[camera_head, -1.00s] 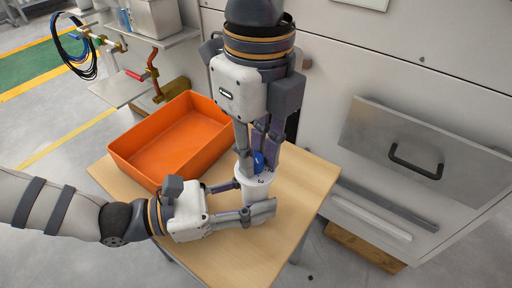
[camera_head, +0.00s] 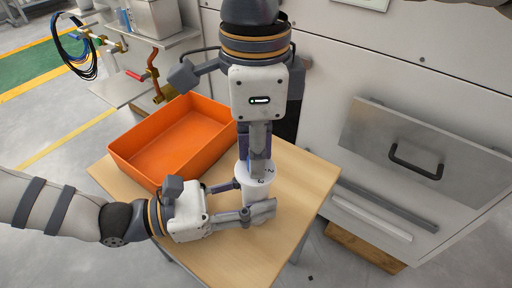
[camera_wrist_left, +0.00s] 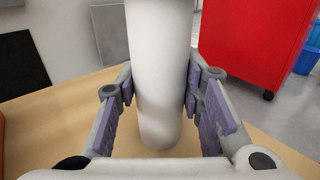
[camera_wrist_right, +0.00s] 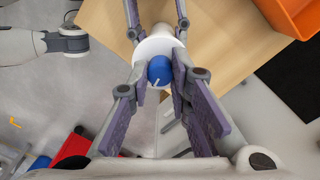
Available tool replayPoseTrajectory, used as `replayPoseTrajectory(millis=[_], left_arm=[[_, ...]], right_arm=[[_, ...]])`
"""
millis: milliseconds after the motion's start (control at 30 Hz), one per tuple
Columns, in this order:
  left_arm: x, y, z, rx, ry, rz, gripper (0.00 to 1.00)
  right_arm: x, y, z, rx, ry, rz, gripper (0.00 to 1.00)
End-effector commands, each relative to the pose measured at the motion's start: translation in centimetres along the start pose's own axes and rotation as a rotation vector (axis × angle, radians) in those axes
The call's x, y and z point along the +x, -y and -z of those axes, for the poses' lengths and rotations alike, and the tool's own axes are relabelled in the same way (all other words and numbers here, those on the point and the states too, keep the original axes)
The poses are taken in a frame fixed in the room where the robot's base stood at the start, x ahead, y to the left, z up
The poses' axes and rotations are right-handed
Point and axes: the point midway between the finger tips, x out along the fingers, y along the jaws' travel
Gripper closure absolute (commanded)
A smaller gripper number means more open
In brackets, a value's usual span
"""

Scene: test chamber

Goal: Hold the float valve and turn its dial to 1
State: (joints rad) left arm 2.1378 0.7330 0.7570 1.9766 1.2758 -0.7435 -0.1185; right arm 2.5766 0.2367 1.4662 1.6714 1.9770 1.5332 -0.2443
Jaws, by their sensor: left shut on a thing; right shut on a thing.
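The float valve (camera_head: 255,188) is a white upright cylinder on the wooden table, with small dark numerals, a 2 and a 3, visible on its top. My left gripper (camera_head: 252,207) is shut around the white body from the left; the left wrist view shows the body (camera_wrist_left: 160,75) between both finger pads. My right gripper (camera_head: 257,165) points down from above, shut on the dial. The blue dial (camera_wrist_right: 160,70), with a white pointer line, shows between its fingers in the right wrist view. In the head view the fingers hide most of the dial.
An orange bin (camera_head: 175,140) stands on the table (camera_head: 290,205) left of the valve. A grey cabinet with a handled drawer (camera_head: 420,160) stands to the right. The left wrist view shows a red cabinet (camera_wrist_left: 250,40). The table's right part is bare.

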Motion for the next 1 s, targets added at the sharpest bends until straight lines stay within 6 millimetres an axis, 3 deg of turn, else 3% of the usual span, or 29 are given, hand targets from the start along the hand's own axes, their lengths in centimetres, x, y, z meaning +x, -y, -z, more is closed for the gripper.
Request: replayPoseTrajectory(millis=[1000], left_arm=[[0.0,0.07,0.01,0.0,0.0,0.002,0.98]], right_arm=[[0.01,0.1,-0.04,-0.938,-0.026,0.001,1.0]])
